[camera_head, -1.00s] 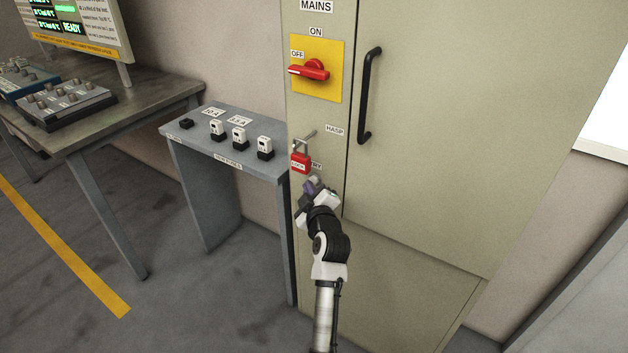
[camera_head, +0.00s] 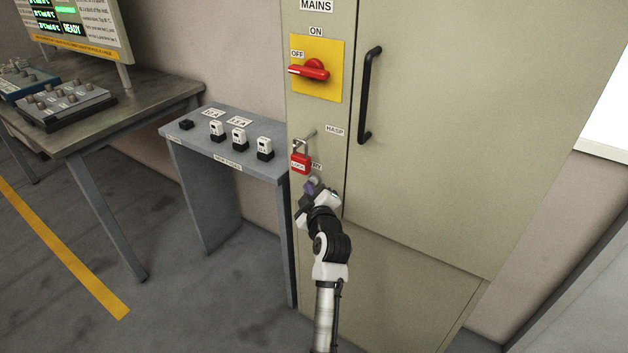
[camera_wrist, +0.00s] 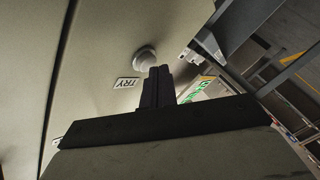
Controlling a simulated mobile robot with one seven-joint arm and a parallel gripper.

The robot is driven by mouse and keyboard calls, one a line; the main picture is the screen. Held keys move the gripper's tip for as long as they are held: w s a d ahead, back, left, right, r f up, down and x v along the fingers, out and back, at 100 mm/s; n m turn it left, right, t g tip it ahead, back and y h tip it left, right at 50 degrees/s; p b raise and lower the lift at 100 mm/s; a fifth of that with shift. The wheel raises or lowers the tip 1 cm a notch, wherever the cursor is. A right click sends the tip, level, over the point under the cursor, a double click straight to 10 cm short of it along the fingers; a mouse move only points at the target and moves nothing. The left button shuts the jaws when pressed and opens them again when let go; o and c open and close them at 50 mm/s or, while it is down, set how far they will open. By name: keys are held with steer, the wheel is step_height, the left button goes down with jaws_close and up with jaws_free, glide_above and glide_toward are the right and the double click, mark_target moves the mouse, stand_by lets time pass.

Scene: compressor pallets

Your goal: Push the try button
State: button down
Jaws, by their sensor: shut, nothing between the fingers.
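The try button is a pale round knob on the cabinet front. It shows in the wrist view (camera_wrist: 145,60), with the TRY label (camera_wrist: 126,83) beside it. In the head view the label (camera_head: 317,167) is partly covered by the red padlock, and the button (camera_head: 314,182) shows small just beyond my fingers. My gripper (camera_head: 309,190) is shut and empty, right by the button. In the wrist view its dark fingertips (camera_wrist: 159,72) overlap the button's right edge in the picture. I cannot tell whether they touch it.
A red padlock (camera_head: 300,163) hangs from the hasp just above my gripper. The red mains switch (camera_head: 311,71) on its yellow plate and a black door handle (camera_head: 369,97) are higher up. A grey shelf (camera_head: 190,148) with small black-and-white devices stands close at the left.

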steer(key=shift+s+a, duration=0.35)
steer(key=shift+s, duration=0.2)
steer(key=s+a+p, duration=0.1)
steer(key=s+a, duration=0.2)
steer(key=s, duration=0.2)
steer(key=shift+a, duration=0.3)
steer(key=shift+w, duration=0.1)
stand_by(0.6)
